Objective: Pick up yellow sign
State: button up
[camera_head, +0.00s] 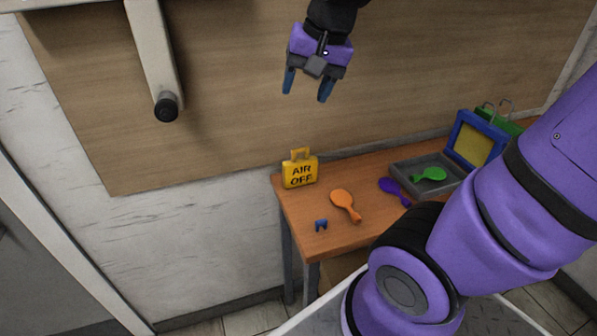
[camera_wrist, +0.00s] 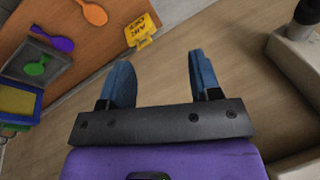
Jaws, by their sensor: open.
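The yellow sign (camera_head: 300,173) has a handle on top and reads "AIR OFF". It stands upright at the back left corner of the wooden table (camera_head: 318,243). The sign also shows in the wrist view (camera_wrist: 141,31), at the top, beyond my fingers. My gripper (camera_head: 307,92) is above the sign, well clear of it, in front of the wood board. Its two blue fingers are spread apart with nothing between them, as the wrist view also shows (camera_wrist: 160,72).
On the table lie an orange paddle-shaped piece (camera_head: 345,204), a small blue piece (camera_head: 321,225) and a purple paddle (camera_head: 394,190). A grey tray (camera_head: 402,172) holds a green paddle (camera_head: 429,175). A blue-framed yellow screen (camera_head: 475,146) stands behind. A pale post (camera_head: 152,55) juts out left of my gripper.

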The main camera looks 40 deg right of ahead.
jog(key=w+d+f+m+g, duration=0.2)
jog(key=w+d+f+m, duration=0.3)
jog(key=w+f+m, duration=0.4)
jog(key=m+g+h, duration=0.1)
jog(key=m+h, duration=0.1)
jog(key=m, duration=0.4)
send_near(300, 160)
jog(key=shift+w+d+f, duration=0.1)
jog(key=shift+f, duration=2.25)
jog(key=shift+d+f, duration=0.1)
jog(key=shift+f, duration=2.25)
grip_shut()
jog(key=shift+r, duration=0.5)
jog(key=r, duration=0.2)
jog(key=shift+s+r, duration=0.35)
jog(key=shift+r, duration=0.05)
jog(key=s+d+r, duration=0.1)
jog(key=s+d, duration=0.1)
jog(key=s, duration=1.3)
jog(key=shift+d+r, duration=0.15)
jog(key=shift+d, duration=0.2)
